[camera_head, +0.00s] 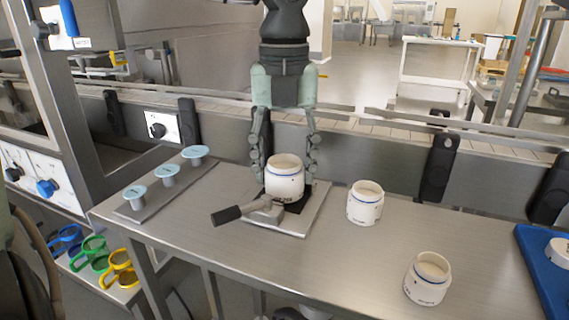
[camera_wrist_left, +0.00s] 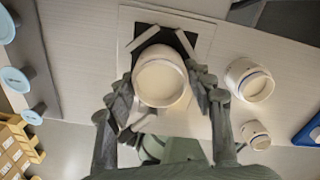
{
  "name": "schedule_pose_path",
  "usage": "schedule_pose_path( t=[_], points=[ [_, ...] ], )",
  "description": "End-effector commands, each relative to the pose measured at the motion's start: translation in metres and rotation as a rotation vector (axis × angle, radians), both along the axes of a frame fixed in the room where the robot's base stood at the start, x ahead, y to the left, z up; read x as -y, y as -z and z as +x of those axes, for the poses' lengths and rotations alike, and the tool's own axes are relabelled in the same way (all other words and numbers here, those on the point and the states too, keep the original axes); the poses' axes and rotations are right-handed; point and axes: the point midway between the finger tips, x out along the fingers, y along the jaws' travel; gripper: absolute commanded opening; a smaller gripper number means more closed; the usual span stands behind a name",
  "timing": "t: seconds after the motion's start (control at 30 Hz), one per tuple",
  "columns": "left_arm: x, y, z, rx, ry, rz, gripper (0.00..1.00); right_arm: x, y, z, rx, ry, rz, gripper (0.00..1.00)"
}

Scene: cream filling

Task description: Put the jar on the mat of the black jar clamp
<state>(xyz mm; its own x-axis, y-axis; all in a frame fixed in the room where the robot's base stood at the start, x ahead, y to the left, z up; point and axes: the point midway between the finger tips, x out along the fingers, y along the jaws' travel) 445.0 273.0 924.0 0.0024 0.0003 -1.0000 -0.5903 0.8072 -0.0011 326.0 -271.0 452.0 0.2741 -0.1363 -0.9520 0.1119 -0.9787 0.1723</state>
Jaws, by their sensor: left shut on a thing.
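The jar (camera_head: 284,182) is white, open at the top and filled with cream. My left gripper (camera_head: 286,168) comes down from the top of the head view with one finger on each side of the jar. In the left wrist view the jar (camera_wrist_left: 160,78) sits upright between the fingertips. The black jar clamp has a light base plate (camera_head: 288,230), a black mat (camera_wrist_left: 181,38) and a lever with a black handle (camera_head: 227,214). The jar is over the mat and hides much of it; whether it touches the mat is hard to tell. My right gripper is not in view.
Two more cream-filled jars stand to the right, a nearer one (camera_head: 427,279) and a farther one (camera_head: 365,203). A rack (camera_head: 150,205) with pale blue discs stands at the left. A blue tray (camera_head: 542,270) is at the right edge. A conveyor runs behind the table.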

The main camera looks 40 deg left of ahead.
Motion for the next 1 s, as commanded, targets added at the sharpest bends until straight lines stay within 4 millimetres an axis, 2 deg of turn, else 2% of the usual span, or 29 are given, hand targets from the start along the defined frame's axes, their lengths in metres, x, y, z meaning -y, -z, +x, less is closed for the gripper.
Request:
schedule_pose_path(
  t=[0.2,0.23,0.4,0.77,0.8,0.87,1.0],
  points=[
    [0.000,0.003,0.000,0.001,0.000,0.000,0.19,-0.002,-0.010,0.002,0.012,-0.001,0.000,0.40],
    [0.000,0.002,0.000,0.000,0.000,0.000,0.55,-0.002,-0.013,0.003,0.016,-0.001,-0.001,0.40],
    [0.000,0.002,0.000,0.000,0.000,0.000,0.73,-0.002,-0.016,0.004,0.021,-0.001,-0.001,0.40],
    [0.000,-0.001,0.000,0.000,0.000,0.000,0.73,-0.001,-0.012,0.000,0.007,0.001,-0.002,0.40],
    [0.000,-0.003,0.000,-0.001,0.000,-0.001,0.73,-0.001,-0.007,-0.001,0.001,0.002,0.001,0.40],
    [0.000,-0.010,0.001,0.004,-0.001,0.002,0.73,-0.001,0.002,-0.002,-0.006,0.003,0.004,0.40],
    [0.000,-0.040,0.001,0.006,-0.001,0.002,0.73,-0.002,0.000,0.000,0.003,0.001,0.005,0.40]
  ],
)
